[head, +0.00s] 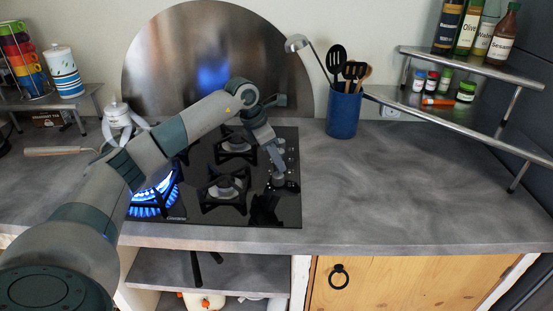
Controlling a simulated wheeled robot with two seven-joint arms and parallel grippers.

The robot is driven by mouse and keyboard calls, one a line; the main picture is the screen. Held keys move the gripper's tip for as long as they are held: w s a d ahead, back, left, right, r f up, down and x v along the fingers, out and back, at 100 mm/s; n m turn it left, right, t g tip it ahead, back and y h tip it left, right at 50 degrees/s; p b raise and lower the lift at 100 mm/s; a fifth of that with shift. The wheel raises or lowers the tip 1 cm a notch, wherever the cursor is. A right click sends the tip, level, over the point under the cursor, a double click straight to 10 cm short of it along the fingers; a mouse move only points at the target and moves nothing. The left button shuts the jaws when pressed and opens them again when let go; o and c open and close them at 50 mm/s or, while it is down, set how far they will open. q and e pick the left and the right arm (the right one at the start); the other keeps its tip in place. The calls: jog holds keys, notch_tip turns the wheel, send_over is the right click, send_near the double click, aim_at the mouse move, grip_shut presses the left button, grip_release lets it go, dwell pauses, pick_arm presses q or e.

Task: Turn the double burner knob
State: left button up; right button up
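The black gas hob (284,212) is set in the grey counter, with a column of knobs (290,157) along its right side. I cannot tell which one is the double burner knob. My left arm reaches across the hob from the left, and its gripper (278,181) points down at the front part of the knob column. The gripper hides the knob beneath it, so contact is unclear. Its fingers are too small to tell open from shut. The front left burner (154,200) is lit with blue flames, partly behind my arm. My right gripper is not in view.
A blue utensil pot (343,114) with a ladle and spatulas stands behind and right of the hob. A metal shelf (440,112) with jars and bottles is at the right. The counter right of the hob is clear.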

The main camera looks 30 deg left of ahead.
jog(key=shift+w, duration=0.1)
pick_arm(q)
jog(key=shift+n, duration=0.6)
jog(key=shift+b, duration=0.3)
jog(key=shift+d+n+t+y+b, duration=0.15)
jog(key=shift+n+t+y+b, duration=0.35)
jog(key=shift+n, duration=0.7)
jog(key=shift+n+y+b, duration=0.45)
jog(key=shift+n+y, duration=0.35)
jog(key=shift+n, duration=0.9)
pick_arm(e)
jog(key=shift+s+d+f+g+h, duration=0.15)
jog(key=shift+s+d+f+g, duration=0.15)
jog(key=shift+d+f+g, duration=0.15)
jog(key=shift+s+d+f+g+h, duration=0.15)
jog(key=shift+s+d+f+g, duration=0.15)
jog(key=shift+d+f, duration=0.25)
pick_arm(q)
jog(key=o, duration=0.8)
jog(key=shift+s+r, duration=0.1)
jog(key=shift+r, duration=0.05)
